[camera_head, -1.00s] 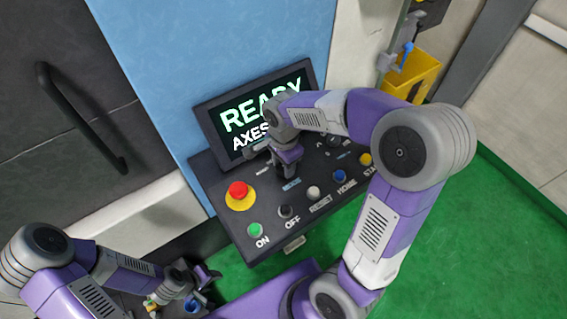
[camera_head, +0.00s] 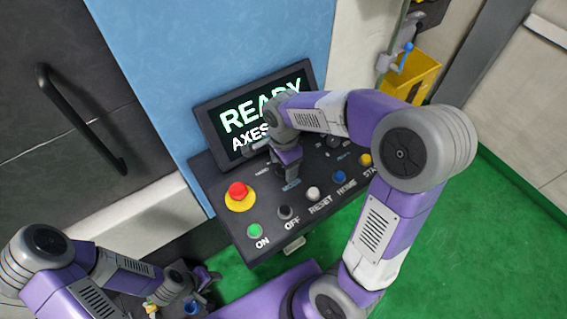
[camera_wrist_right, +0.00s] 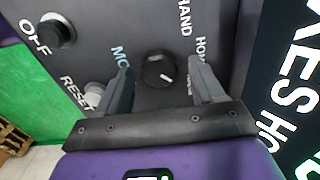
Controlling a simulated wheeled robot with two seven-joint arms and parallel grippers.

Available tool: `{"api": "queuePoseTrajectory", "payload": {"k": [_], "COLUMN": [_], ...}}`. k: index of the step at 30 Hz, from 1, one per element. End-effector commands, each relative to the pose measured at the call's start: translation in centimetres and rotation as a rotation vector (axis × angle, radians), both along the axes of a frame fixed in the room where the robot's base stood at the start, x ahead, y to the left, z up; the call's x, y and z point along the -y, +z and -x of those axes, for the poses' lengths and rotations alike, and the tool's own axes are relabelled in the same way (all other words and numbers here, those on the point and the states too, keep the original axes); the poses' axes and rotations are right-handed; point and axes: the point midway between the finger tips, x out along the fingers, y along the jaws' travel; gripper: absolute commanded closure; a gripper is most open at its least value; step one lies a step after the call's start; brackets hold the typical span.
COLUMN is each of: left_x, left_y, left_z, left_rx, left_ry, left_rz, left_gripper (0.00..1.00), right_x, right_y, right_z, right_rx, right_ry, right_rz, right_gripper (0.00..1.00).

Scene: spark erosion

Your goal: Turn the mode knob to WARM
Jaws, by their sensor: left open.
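The mode knob (camera_wrist_right: 157,70) is a round black dial on the dark control panel, seen in the right wrist view. Its white pointer mark is directed to the lower right of that picture. The label beside it is partly hidden; "MO" shows, and "HAND" and part of "HOM" are printed around it. My right gripper (camera_wrist_right: 161,72) is open, with one finger on each side of the knob and gaps on both sides. In the head view the right gripper (camera_head: 287,168) is over the panel and hides the knob. My left gripper (camera_head: 207,281) is open, low at the left, away from the panel.
The panel (camera_head: 232,222) carries a red emergency button (camera_head: 239,193), a green ON button (camera_head: 254,231), OFF (camera_head: 285,212), RESET (camera_head: 313,193) and blue HOME (camera_head: 339,177) buttons. A screen (camera_head: 232,115) reading READY stands behind. A yellow bin (camera_head: 419,76) is at the back right.

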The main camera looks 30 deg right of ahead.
Motion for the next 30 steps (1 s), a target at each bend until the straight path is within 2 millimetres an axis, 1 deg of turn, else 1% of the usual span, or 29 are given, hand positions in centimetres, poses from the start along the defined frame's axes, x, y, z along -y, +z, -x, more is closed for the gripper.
{"api": "queuePoseTrajectory", "payload": {"k": [5,8,11,15,18,21,25,30], "left_x": [0.0,0.0,0.0,0.0,0.0,0.0,0.0,0.0], "left_y": [0.0,0.1,0.3,0.7,0.9,1.0,1.0,1.0], "left_z": [0.0,0.0,0.0,0.0,0.0,0.0,0.0,0.0], "left_rx": [0.0,0.0,0.0,0.0,0.0,0.0,0.0,0.0], "left_ry": [0.0,0.0,0.0,0.0,0.0,0.0,0.0,0.0], "left_rz": [0.0,0.0,0.0,0.0,0.0,0.0,0.0,0.0], "left_gripper": [0.57,0.57,0.57,0.57,0.57,0.57,0.57,0.57], "right_x": [0.0,0.0,0.0,0.0,0.0,0.0,0.0,0.0], "right_y": [0.0,0.7,2.1,4.6,6.1,7.1,7.6,7.6], "right_z": [0.0,0.0,-0.1,-0.1,-0.1,0.0,0.0,0.0], "right_rx": [0.0,0.002,0.003,0.005,0.003,0.002,0.0,0.0], "right_ry": [0.001,0.001,0.001,0.002,0.001,0.001,0.001,0.001], "right_rz": [0.0,0.0,0.0,0.0,0.0,0.0,0.0,0.0], "right_gripper": [0.32,0.32,0.32,0.32,0.32,0.32,0.32,0.32]}}
